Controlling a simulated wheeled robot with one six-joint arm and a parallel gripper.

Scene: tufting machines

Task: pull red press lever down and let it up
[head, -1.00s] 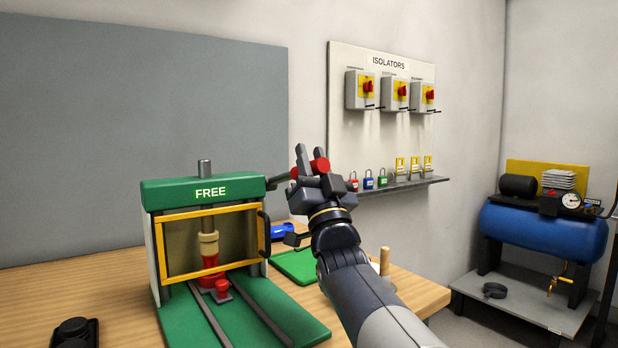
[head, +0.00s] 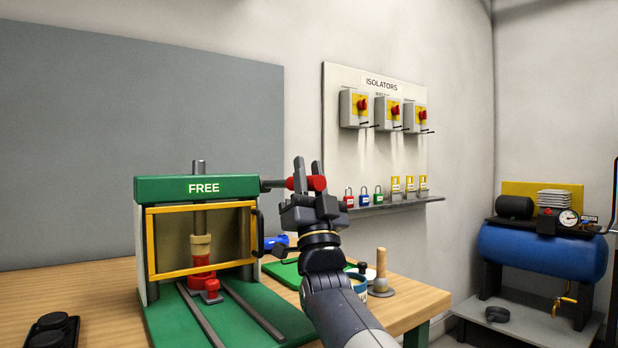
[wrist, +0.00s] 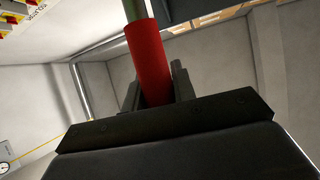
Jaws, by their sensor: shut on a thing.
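The green press (head: 197,190), marked FREE, stands on the bench at left. Its lever runs out from the right of the press head and ends in a red grip (head: 319,184). The lever lies about level. My gripper (head: 307,170) is shut on the red grip, one dark finger on each side, pointing up. The wrist view also shows the red grip (wrist: 151,55) between the fingers, its lower end hidden by my gripper. A ram with a red lower part (head: 202,262) hangs behind the yellow-framed guard (head: 150,245), close above a small red piece (head: 211,286).
The isolator board (head: 350,85), with a padlock shelf (head: 400,204), is behind at right. A blue compressor (head: 535,250) stands at far right.

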